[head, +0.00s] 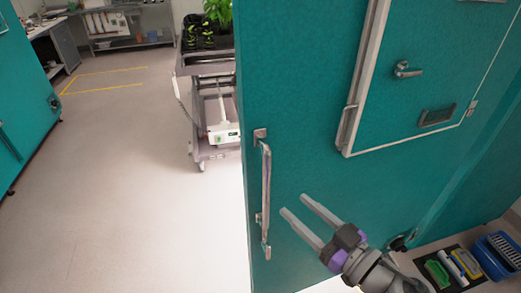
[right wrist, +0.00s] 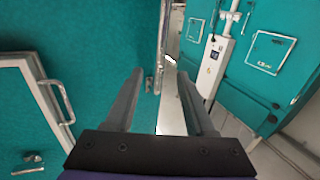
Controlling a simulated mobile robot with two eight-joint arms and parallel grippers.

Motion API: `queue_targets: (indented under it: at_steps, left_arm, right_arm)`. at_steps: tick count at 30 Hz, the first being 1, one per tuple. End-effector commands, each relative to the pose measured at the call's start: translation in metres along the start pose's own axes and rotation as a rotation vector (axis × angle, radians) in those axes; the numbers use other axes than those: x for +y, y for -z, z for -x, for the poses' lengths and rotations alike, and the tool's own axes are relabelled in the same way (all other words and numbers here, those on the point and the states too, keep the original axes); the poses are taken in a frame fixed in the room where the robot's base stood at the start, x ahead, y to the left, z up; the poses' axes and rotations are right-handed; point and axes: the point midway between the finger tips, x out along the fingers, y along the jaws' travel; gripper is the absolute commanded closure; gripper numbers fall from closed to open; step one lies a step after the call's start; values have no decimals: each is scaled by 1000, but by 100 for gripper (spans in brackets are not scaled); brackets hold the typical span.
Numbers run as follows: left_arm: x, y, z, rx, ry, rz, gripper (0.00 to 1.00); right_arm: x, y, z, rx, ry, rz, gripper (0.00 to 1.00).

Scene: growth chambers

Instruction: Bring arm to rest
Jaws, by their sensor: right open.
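My right gripper (head: 305,220) is in front of the teal chamber door (head: 300,110) in the head view. Its two fingers are apart with nothing between them. The fingertips point toward the door's vertical metal handle (head: 265,190) and look clear of it. In the right wrist view the open fingers (right wrist: 158,95) show ahead, with the door's teal surface (right wrist: 90,60) at left and a bright gap past the door edge. My left gripper is not in view.
A grey cart (head: 212,150) stands behind the door edge. Another teal chamber (head: 25,100) is at far left. The floor (head: 130,190) between is clear. A blue basket (head: 497,258) and a dark mat (head: 440,272) with cleaning tools lie at lower right.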

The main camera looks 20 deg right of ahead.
Motion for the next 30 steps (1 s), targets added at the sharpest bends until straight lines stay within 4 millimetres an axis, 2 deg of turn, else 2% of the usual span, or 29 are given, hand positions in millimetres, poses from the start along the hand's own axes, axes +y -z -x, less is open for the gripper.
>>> queue_targets:
  at_steps: [4, 7, 11, 14, 17, 18, 20, 22, 25, 27, 30]
  left_arm:
    - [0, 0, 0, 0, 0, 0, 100]
    - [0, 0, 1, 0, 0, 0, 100]
    - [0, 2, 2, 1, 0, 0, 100]
    - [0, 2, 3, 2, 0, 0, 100]
    - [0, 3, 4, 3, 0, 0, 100]
    - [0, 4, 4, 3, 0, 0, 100]
    - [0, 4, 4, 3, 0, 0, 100]
    - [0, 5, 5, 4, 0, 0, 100]
    - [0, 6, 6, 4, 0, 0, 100]
    - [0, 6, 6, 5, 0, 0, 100]
    - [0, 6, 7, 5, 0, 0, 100]
  right_arm:
    - [2, 2, -1, 9, -12, 6, 45]
    - [14, 10, -6, 49, -72, 30, 45]
    - [48, 21, -14, 113, -251, 67, 45]
    - [77, 16, -15, 102, -422, 64, 45]
    - [98, -8, -15, 12, -566, 31, 45]
    - [103, -22, -14, -45, -610, 13, 45]
    - [105, -48, -14, -149, -658, -20, 45]
    - [98, -82, -12, -296, -680, -59, 45]
    - [71, -133, -9, -533, -643, -109, 45]
    - [44, -164, -4, -695, -578, -134, 45]
    - [5, -196, 6, -886, -458, -156, 45]
